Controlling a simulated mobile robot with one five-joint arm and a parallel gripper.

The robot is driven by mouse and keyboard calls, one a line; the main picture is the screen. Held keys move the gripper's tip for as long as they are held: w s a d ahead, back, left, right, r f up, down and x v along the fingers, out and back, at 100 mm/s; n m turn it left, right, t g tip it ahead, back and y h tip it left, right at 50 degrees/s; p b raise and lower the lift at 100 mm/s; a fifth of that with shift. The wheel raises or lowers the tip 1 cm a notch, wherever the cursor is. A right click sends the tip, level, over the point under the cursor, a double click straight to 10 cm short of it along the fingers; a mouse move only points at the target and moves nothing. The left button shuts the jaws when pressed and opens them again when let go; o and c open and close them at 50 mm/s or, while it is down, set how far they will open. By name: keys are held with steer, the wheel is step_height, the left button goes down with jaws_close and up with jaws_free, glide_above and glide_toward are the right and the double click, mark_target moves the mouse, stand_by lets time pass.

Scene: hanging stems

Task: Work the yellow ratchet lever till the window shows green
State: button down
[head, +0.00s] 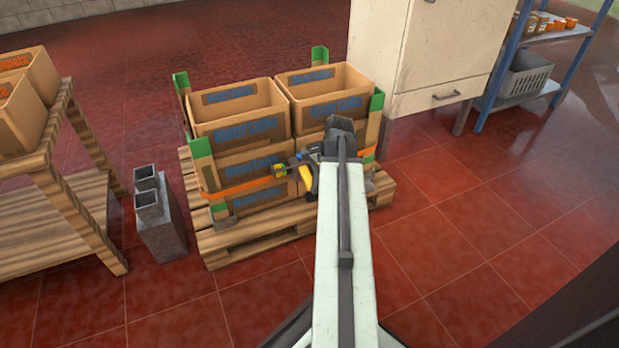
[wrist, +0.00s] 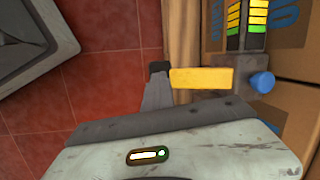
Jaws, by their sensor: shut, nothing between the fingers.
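The yellow ratchet lever (wrist: 201,78) lies across the wrist view, and a small part of it also shows in the head view (head: 305,180). My gripper (wrist: 159,68) is shut and empty, its dark tip beside the lever's left end; I cannot tell if they touch. Up and right of the lever is the ratchet's indicator window (wrist: 247,15), with yellow bars and green at their lower ends; its top is cut off. A blue knob (wrist: 262,82) sits right of the lever. In the head view my arm hides much of the ratchet.
An orange strap (head: 250,188) runs round stacked cardboard boxes (head: 240,128) with green corner guards on a wooden pallet (head: 262,240). Grey blocks (head: 160,225) and a wooden rack (head: 85,205) stand left. A cream cabinet (head: 430,50) stands behind. Red floor is clear at right.

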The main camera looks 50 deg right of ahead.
steer(key=r+p, duration=0.2)
steer(key=r, duration=0.1)
steer(key=shift+s+a, duration=0.15)
steer(key=shift+s, duration=0.25)
steer(key=shift+f, duration=0.15)
steer(key=shift+r+p, duration=0.7)
steer(key=shift+p, duration=0.05)
steer(key=shift+f, duration=0.1)
steer(key=c, duration=0.6)
jaws_free()
